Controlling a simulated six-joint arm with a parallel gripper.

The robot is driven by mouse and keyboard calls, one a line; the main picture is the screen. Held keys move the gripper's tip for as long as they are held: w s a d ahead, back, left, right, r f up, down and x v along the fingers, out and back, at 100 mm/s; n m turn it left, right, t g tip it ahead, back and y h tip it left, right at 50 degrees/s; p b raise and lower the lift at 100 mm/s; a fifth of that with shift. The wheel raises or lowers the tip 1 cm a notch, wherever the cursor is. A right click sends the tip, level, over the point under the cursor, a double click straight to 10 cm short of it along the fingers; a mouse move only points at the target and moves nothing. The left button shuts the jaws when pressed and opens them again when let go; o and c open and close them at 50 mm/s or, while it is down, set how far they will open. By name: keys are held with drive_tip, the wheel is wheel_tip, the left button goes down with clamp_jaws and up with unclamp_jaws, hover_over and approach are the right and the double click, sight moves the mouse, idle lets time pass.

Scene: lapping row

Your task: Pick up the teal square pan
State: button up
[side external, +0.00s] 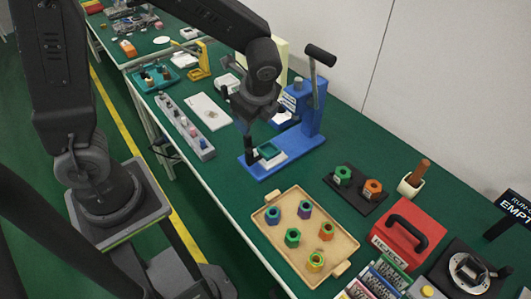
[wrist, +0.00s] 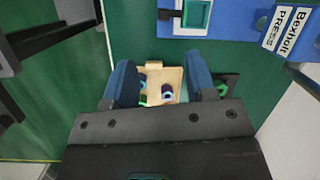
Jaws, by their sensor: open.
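A small teal square pan (side external: 268,150) with a pale rim around it sits on the blue base of the press. It also shows at the top edge of the wrist view (wrist: 195,14), partly cut off. My gripper (side external: 249,138) points down beside the pan in the side view and overlaps its left edge there; I cannot tell whether they touch. In the wrist view my gripper (wrist: 162,78) has its two blue fingers wide apart with nothing held between them, and the pan lies beyond the fingers, towards the top.
The blue press (side external: 310,108) with a black-handled lever rises right of the pan. A wooden tray (side external: 291,254) with several coloured hex nuts stands in front. A black plate (side external: 350,203), a red reject box (side external: 407,232) and a grey rack (side external: 186,126) are also on the table.

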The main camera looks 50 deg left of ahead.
sight(250, 152)
drive_tip(key=a+f+m, duration=0.1)
drive_tip(key=f, duration=0.2)
drive_tip(key=w+a+f, duration=0.1)
drive_tip(key=f, duration=0.3)
drive_tip(key=a+f+m, duration=0.1)
drive_tip(key=f, duration=0.3)
drive_tip(key=shift+w+f+m+g+y, duration=0.15)
drive_tip(key=shift+m+g+y, duration=0.15)
drive_tip(key=shift+y, duration=0.1)
drive_tip(key=shift+d+f+x, duration=0.1)
drive_tip(key=shift+d+x, duration=0.05)
drive_tip(key=shift+x, duration=0.75)
drive_tip(key=shift+d+f+x, duration=0.1)
drive_tip(key=shift+d+x, duration=0.05)
drive_tip(key=shift+x, duration=0.7)
drive_tip(key=shift+d+x, duration=0.2)
drive_tip(key=shift+x, duration=0.7)
drive_tip(key=shift+w, duration=0.1)
drive_tip(key=shift+c, duration=0.2)
clamp_jaws()
